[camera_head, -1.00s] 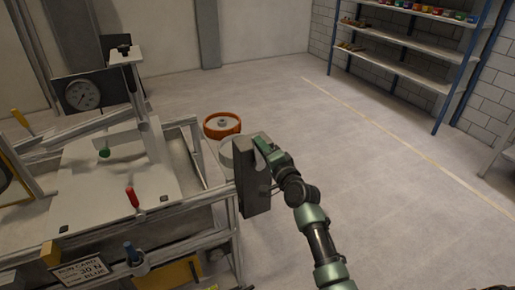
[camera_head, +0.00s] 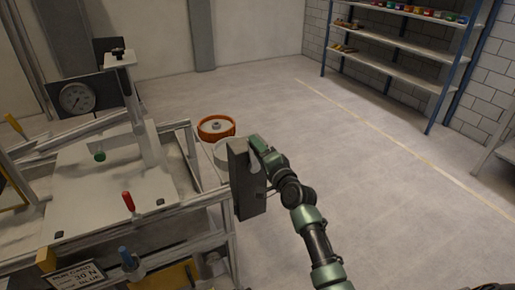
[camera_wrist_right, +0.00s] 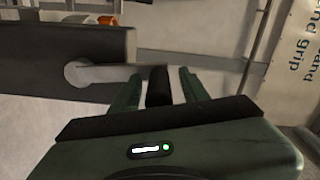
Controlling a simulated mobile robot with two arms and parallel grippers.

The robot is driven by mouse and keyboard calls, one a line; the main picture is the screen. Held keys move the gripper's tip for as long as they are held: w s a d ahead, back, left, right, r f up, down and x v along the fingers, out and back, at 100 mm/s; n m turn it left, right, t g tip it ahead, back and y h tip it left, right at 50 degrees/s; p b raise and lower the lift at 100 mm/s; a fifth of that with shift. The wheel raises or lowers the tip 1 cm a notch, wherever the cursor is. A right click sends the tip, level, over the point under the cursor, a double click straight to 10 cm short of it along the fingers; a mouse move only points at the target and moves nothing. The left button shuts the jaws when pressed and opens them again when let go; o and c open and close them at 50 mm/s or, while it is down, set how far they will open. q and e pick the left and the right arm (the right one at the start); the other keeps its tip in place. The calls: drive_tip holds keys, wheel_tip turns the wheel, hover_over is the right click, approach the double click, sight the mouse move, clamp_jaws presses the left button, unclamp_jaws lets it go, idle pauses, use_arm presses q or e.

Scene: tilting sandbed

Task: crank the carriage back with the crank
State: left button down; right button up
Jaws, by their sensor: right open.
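The crank shows in the right wrist view: a pale arm (camera_wrist_right: 112,73) runs from a round hub on a dark grey box to a black handle (camera_wrist_right: 158,86). My right gripper (camera_wrist_right: 158,88) is open, with one green finger on each side of the handle; I cannot tell whether either touches it. In the head view the right gripper (camera_head: 257,148) is at the right face of the grey box (camera_head: 240,180), at the rig's right end. The likely carriage is the pale upright (camera_head: 147,125) standing over the bed plate (camera_head: 95,180). My left gripper is out of view.
A dial gauge (camera_head: 76,97), a red-handled lever (camera_head: 129,202) and a blue knob (camera_head: 126,257) are on the rig. Shelves (camera_head: 395,60) stand far right. The floor between is clear.

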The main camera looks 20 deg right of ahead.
drive_tip(key=s+b, duration=0.1)
drive_tip(key=s, duration=0.6)
drive_tip(key=shift+s+d, duration=0.2)
drive_tip(key=shift+s, duration=0.15)
drive_tip(key=w+n+b, duration=0.2)
drive_tip(key=n, duration=0.3)
drive_tip(key=w+n+b, duration=0.3)
drive_tip(key=n, duration=0.1)
drive_tip(key=w+n+b, duration=0.2)
drive_tip(key=n+b, duration=0.1)
drive_tip(key=n, duration=0.2)
drive_tip(key=shift+w+a+n, duration=0.25)
drive_tip(key=shift+a+n, duration=0.05)
drive_tip(key=shift+w+f, duration=0.15)
drive_tip(key=shift+w, duration=0.6)
drive_tip(key=shift+c, duration=0.4)
clamp_jaws()
